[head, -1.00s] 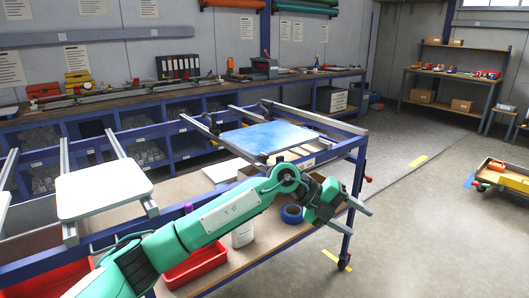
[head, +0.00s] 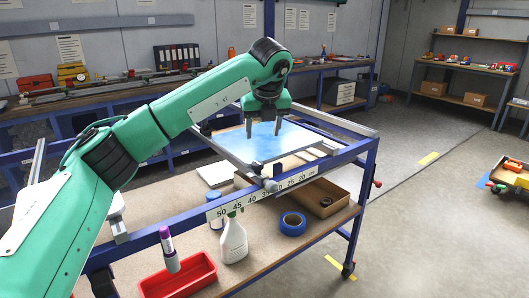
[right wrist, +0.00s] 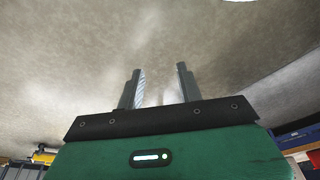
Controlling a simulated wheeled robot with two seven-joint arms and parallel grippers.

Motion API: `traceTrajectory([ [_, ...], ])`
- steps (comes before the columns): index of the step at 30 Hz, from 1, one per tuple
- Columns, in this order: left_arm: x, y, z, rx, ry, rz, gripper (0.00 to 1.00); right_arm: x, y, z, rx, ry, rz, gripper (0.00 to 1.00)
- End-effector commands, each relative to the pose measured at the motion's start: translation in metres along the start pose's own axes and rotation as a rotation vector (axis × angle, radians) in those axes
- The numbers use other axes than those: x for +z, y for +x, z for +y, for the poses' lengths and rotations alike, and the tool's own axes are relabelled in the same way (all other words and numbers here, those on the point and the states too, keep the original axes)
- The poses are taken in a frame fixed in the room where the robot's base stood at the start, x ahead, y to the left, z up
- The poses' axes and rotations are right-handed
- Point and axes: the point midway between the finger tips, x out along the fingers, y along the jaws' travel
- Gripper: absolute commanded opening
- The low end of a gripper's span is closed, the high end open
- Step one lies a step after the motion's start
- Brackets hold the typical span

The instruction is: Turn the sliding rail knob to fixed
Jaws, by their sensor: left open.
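A small grey knob-like fitting (head: 270,185) sits at the near end of a rail, on the front beam by the number scale (head: 262,194). Its fixed or loose setting is too small to tell. My left gripper (head: 264,129) points down over the blue panel, behind and above that fitting, fingers apart and empty. Whether its tips touch the panel is unclear. My right gripper (right wrist: 160,88) shows in the right wrist view, fingers apart with nothing between them, facing bare floor.
The lower shelf holds a red tray (head: 178,277), a white spray bottle (head: 233,240), blue tape (head: 292,223) and a cardboard box (head: 322,197). A red knob (head: 377,183) juts from the right end.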

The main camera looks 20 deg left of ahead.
Motion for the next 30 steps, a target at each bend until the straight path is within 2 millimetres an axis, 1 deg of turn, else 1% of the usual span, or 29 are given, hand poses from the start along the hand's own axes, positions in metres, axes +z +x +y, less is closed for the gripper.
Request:
traceTrajectory([
  [2, 0.002, 0.000, 0.002, 0.007, -0.006, -0.005, 0.55, 0.001, 0.000, 0.000, 0.000, 0.000, -0.002, 0.36],
  [4, 0.002, 0.005, 0.003, 0.010, -0.007, -0.005, 0.55, 0.001, 0.000, 0.000, 0.000, 0.000, -0.002, 0.36],
  [8, 0.002, 0.025, 0.003, 0.010, -0.006, -0.003, 0.55, 0.001, 0.001, 0.000, 0.000, 0.000, -0.003, 0.36],
  [15, 0.002, 0.076, 0.003, 0.009, -0.007, -0.002, 0.55, 0.002, 0.004, 0.000, 0.000, 0.000, -0.006, 0.36],
  [21, 0.002, 0.113, 0.003, 0.008, -0.006, -0.002, 0.55, 0.003, 0.007, 0.000, 0.000, 0.000, -0.011, 0.36],
  [25, 0.002, 0.127, 0.003, 0.007, -0.005, -0.004, 0.55, 0.004, 0.008, 0.000, 0.000, 0.000, -0.012, 0.36],
  [30, 0.002, 0.135, 0.003, 0.006, -0.005, -0.005, 0.55, 0.003, 0.009, 0.000, 0.000, 0.000, -0.011, 0.36],
])
